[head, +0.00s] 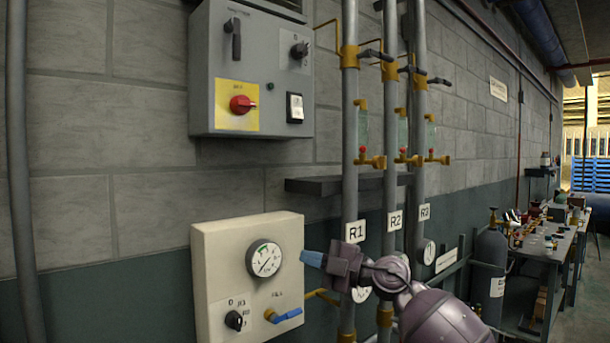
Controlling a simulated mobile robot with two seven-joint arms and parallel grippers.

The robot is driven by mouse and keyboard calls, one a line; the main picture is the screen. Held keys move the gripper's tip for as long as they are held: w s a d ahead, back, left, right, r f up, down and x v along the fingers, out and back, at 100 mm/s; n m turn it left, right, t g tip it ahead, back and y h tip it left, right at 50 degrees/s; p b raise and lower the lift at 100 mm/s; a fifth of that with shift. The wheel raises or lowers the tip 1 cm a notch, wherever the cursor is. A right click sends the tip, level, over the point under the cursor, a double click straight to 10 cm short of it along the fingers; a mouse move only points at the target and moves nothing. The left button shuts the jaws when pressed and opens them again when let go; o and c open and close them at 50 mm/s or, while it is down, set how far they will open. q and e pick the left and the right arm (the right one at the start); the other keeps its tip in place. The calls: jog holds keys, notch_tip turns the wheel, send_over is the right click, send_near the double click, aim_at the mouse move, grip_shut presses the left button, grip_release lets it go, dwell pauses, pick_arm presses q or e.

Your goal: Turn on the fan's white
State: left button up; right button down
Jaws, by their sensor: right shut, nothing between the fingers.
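A grey control box (213,75) is fixed high on the wall at the upper left. On its lower right is a white rocker switch (296,107) in a black frame; I cannot tell which way it is set. The box also carries a red knob (241,104) on a yellow plate, a black lever (234,40) and a black rotary knob (299,50). My right gripper (311,258) is shut and empty, its blue tips pointing left. It is below the box, by the right edge of the cream gauge panel in the picture. My left gripper is out of view.
The cream panel (215,270) holds a round gauge (264,259), a black knob (234,320) and a blue-handled valve (285,316). Vertical pipes labelled R1 (355,231), R2 and R3 stand right of the box. A dark shelf (320,185) juts out below it.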

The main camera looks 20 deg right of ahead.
pick_arm(q)
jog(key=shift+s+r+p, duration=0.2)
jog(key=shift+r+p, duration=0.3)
jog(key=shift+p, duration=0.15)
pick_arm(e)
jog(key=d+r+t+h, duration=0.1)
jog(key=d+r+h, duration=0.1)
jog(key=r, duration=0.9)
jog(key=d+r+m+t+h, duration=0.1)
jog(key=d+r+h, duration=0.2)
jog(key=r, duration=0.8)
jog(key=w+d+r+t+h, duration=0.1)
jog(key=d+r+h, duration=0.2)
jog(key=r, duration=0.8)
jog(key=shift+d+r+m+h, duration=0.25)
jog(key=shift+r+m+h, duration=0.15)
jog(key=shift+w+a, duration=0.1)
